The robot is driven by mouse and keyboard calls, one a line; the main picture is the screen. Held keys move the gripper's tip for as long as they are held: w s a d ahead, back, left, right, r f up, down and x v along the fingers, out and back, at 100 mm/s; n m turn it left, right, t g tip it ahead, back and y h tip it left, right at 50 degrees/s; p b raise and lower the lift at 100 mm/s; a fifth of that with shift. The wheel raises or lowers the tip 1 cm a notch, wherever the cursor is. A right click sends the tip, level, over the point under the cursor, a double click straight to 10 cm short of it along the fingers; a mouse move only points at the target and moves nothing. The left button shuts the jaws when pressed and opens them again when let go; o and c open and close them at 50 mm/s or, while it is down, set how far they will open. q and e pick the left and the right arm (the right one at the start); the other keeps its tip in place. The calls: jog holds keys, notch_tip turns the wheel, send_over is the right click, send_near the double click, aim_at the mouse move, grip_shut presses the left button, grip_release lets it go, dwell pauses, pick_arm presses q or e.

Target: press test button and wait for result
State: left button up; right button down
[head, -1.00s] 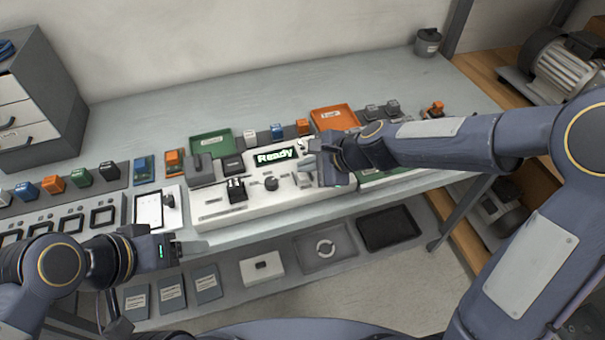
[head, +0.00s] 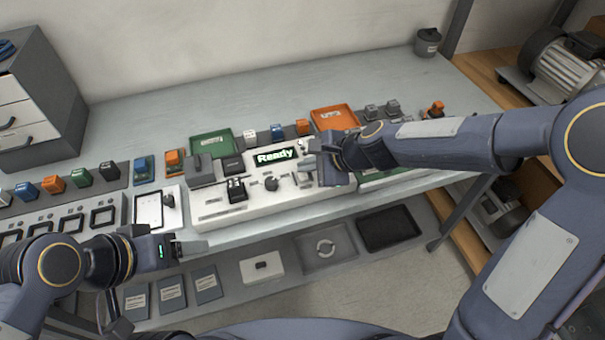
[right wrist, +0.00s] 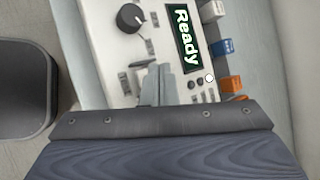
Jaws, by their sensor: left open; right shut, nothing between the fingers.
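A white test unit (head: 220,213) stands on the bench in the middle of the head view. Its lit display (head: 276,157) reads "Ready", and the same display (right wrist: 186,40) shows in the right wrist view. A black knob (right wrist: 130,18) sits on its panel. My right gripper (right wrist: 157,84) is shut and empty, with its fingers over the panel below the display. Whether the fingertips touch a button is hidden; I cannot pick out the test button. My left gripper (head: 178,248) is open and empty at the bench's front edge, left of the unit.
A green tray (head: 212,144) and an orange tray (head: 335,117) lie behind the unit. Several coloured blocks stand in a row at the left. A white tablet-like panel (head: 150,211) lies left of the unit.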

aim_at(307, 177)
jog(key=shift+f, duration=0.15)
jog(key=shift+f+b, duration=0.3)
jog(key=shift+b, duration=0.1)
jog(key=shift+f+b, duration=0.45)
dwell(0.5)
dwell(0.3)
jog(key=shift+r+p, duration=0.9)
notch_tip(307, 177, up, 5)
jog(key=p, duration=0.5)
